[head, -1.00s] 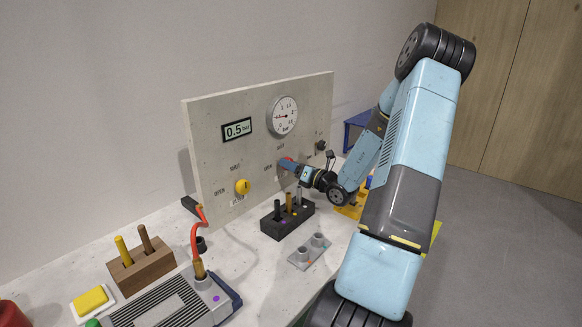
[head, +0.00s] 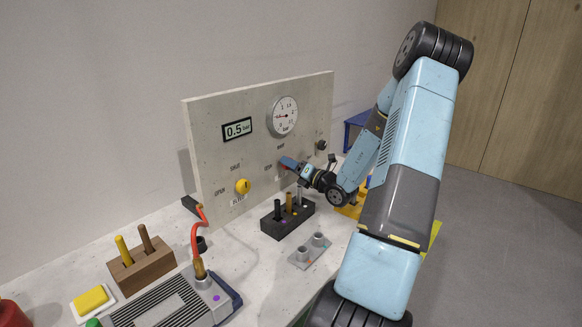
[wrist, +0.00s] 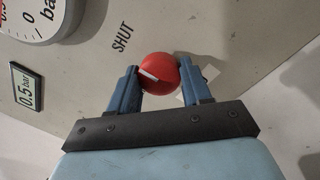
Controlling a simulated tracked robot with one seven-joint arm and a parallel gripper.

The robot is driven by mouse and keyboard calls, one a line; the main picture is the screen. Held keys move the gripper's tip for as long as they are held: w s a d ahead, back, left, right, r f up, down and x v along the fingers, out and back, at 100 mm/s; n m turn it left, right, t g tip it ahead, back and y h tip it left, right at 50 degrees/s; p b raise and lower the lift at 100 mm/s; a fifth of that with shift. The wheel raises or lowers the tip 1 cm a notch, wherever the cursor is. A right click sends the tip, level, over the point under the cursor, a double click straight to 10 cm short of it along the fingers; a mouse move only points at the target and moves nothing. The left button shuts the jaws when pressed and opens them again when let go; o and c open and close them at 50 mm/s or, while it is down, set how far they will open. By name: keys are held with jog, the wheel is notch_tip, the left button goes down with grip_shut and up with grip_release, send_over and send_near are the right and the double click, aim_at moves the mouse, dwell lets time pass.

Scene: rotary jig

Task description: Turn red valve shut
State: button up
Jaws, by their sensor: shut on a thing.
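The red valve (wrist: 160,73) is a round knob with a white line on its face, mounted on the grey panel. In the wrist view it sits between the two blue fingers of my gripper (wrist: 160,84), which is shut on it. The white line lies slantwise, its outer end toward the left finger. The printed word SHUT (wrist: 122,38) is on the panel, up and left of the knob. In the head view my gripper (head: 288,162) is at the panel below the dial gauge and mostly hides the valve.
The panel (head: 212,150) also bears a round gauge (head: 284,116), a display (head: 237,129) reading 0.5 bar and a yellow knob (head: 242,186). A black block with pegs (head: 287,219) and a grey two-socket plate (head: 309,252) stand on the table below my arm.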

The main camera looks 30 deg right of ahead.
jog(key=o, duration=1)
jog(key=shift+o, duration=0.2)
jog(key=v, duration=1.4)
jog(key=shift+f, duration=0.2)
